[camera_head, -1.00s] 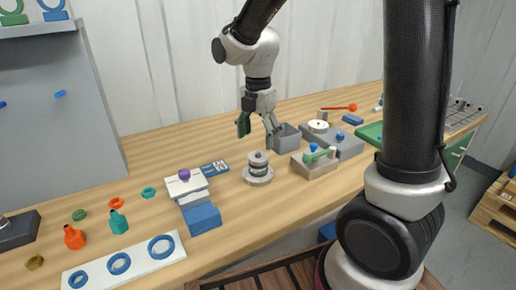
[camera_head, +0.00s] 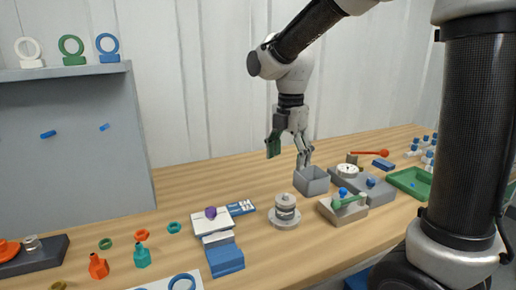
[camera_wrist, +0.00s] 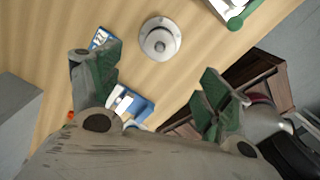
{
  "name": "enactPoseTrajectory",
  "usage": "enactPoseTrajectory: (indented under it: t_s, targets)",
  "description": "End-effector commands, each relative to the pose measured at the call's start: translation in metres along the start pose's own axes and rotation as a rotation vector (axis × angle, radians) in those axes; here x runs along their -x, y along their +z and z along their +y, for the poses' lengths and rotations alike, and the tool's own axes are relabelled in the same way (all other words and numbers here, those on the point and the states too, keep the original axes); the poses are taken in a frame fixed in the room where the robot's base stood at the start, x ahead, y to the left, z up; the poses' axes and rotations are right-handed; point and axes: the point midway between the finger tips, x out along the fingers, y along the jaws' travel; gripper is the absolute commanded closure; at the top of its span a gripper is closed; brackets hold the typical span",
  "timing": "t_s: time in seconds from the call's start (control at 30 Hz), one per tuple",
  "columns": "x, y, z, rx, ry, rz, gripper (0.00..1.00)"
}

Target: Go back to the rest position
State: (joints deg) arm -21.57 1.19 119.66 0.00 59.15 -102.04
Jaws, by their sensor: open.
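My gripper (camera_head: 288,147) is open and empty. In the head view it hangs above the wooden table, behind the stacked grey metal vessel (camera_head: 285,211) and a little above and left of the grey open box (camera_head: 311,181). In the wrist view my two green-padded fingers (camera_wrist: 158,96) are spread wide with nothing between them. The round metal vessel (camera_wrist: 160,40) shows below, beyond the fingertips.
White blocks with a purple knob (camera_head: 211,213) and a blue block (camera_head: 225,260) stand left of the vessel. A grey panel (camera_head: 70,150) rises at the left. Table front-centre has bare patches.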

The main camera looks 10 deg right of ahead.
Motion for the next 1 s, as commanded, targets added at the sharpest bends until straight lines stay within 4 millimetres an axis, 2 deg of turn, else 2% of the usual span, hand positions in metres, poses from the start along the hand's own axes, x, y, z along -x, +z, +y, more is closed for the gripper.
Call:
enactPoseTrajectory:
  t_s: [0.07, 0.17, 0.27, 0.37, 0.47, 0.6, 0.7, 0.83, 0.9, 1.0]
  targets:
    - [0.000, 0.000, 0.000, -0.033, 0.000, 0.000, 0.22]
    - [0.000, 0.000, 0.001, -0.170, 0.002, 0.000, 0.22]
    - [-0.007, -0.001, -0.006, -0.422, -0.011, 0.000, 0.22]
    - [-0.014, -0.005, -0.025, -0.738, -0.026, -0.004, 0.22]
    - [-0.008, -0.002, -0.057, -1.086, -0.001, 0.000, 0.22]
    - [0.007, 0.006, -0.119, -1.602, 0.077, 0.042, 0.22]
    - [0.015, 0.010, -0.162, -1.876, 0.148, 0.093, 0.22]
    - [0.022, 0.012, -0.205, -2.042, 0.245, 0.154, 0.22]
    - [0.027, 0.013, -0.221, -2.071, 0.295, 0.176, 0.22]
    - [0.035, 0.014, -0.234, -2.103, 0.358, 0.204, 0.22]
